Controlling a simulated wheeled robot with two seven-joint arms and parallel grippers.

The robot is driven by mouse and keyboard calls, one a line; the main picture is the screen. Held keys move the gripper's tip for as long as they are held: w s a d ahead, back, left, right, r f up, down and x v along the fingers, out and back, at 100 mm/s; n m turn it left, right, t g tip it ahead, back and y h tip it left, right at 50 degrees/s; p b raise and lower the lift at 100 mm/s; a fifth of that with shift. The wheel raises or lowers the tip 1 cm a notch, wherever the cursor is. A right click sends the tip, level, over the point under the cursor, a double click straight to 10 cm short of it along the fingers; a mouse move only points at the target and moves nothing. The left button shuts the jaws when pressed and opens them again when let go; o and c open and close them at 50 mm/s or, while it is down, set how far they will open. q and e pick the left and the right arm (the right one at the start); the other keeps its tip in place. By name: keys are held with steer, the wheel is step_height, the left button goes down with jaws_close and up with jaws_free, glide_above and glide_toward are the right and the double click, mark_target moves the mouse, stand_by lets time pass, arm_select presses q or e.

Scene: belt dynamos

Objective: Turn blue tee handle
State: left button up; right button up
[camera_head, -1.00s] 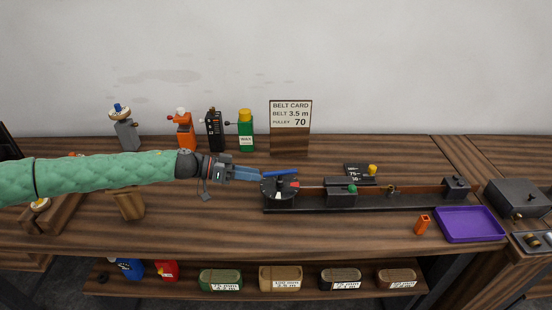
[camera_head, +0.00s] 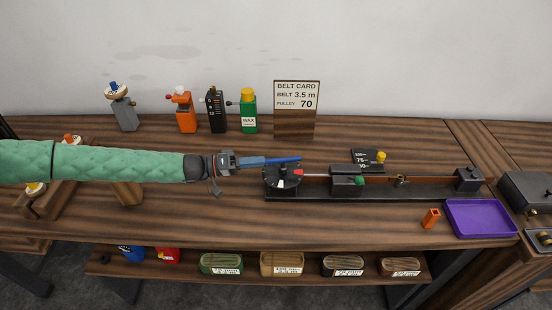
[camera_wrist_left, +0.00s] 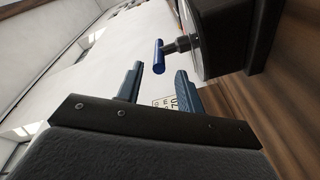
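The blue tee handle (camera_head: 284,160) is a bright blue bar on a dark stem. It sits over the round dark dial (camera_head: 283,178) at the left end of the long black rig. In the left wrist view the blue tee handle (camera_wrist_left: 159,56) shows just beyond the fingertips, roughly in line with the gap between them. My left gripper (camera_head: 262,161) reaches in from the left, close to the handle. In the left wrist view its two fingers (camera_wrist_left: 159,70) are apart with nothing between them. Contact with the handle cannot be told. My right gripper is not in view.
The belt card (camera_head: 297,95) stands behind. An orange piece (camera_head: 430,218) and a purple tray (camera_head: 448,225) lie front right. The front middle of the bench is clear.

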mark_target(276, 161)
arm_select(q)
steer(key=d, duration=0.1)
steer(key=d+p, duration=0.1)
steer(key=d, duration=0.1)
steer(key=d+p, duration=0.1)
steer(key=d, duration=0.1)
steer(key=shift+w+r, duration=0.15)
steer(key=shift+w, duration=0.15)
steer(key=shift+w+d, duration=0.1)
steer(key=shift+d, duration=0.55)
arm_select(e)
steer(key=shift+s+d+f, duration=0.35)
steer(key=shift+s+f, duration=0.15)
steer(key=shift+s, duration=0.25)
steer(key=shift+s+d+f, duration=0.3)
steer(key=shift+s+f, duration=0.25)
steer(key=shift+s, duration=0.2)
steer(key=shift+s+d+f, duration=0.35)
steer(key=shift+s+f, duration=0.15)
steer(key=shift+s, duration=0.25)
arm_select(q)
jaws_close()
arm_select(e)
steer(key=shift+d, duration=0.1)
